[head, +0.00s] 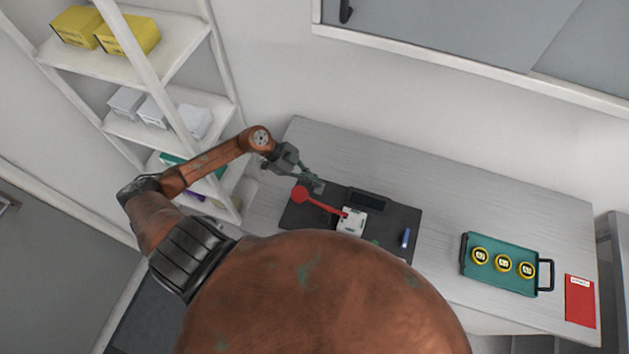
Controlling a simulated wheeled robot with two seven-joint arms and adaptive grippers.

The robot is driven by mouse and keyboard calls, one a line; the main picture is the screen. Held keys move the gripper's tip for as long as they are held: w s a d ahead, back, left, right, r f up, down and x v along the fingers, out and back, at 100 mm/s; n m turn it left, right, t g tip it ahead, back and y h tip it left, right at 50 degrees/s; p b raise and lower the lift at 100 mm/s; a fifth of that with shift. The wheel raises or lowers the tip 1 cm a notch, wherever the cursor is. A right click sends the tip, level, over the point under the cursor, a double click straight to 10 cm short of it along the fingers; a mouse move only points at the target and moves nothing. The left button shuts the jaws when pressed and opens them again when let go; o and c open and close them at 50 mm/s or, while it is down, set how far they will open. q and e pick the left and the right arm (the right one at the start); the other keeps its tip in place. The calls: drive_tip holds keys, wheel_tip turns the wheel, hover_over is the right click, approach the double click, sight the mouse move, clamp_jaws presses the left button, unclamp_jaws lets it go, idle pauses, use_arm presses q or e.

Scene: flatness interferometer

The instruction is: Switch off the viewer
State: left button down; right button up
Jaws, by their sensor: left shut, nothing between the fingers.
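The viewer seems to be the device on the dark mat (402,217) on the grey table: a small white block (352,221) with a red arm ending in a round red disc (300,194). I cannot make out its switch. My left gripper (313,178) is shut and empty, at the mat's back left edge, just behind the red disc. Whether it touches anything there is unclear. My right gripper is not in view. A large orange part of my own arm hides the front of the table and the lower part of the mat.
A black block (369,199) and a blue item (406,237) lie on the mat. A teal tray (468,262) holds yellow-ringed round pieces, with a red booklet (580,301) to its right. A white shelf (180,45) stands at left. The table's back right is clear.

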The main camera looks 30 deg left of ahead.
use_arm(q)
wheel_tip(320, 180, up, 3)
drive_tip(key=shift+w+f+p, duration=0.1)
drive_tip(key=shift+w+p, duration=0.05)
drive_tip(key=shift+p, duration=1)
drive_tip(key=w+b+v, duration=0.2)
drive_tip(key=v, duration=0.7)
drive_tip(key=shift+s+a+b, duration=0.3)
drive_tip(key=shift+s+a, duration=0.1)
drive_tip(key=shift+a, duration=0.15)
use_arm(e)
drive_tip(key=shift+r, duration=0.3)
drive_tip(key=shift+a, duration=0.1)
use_arm(q)
drive_tip(key=shift+d, duration=0.15)
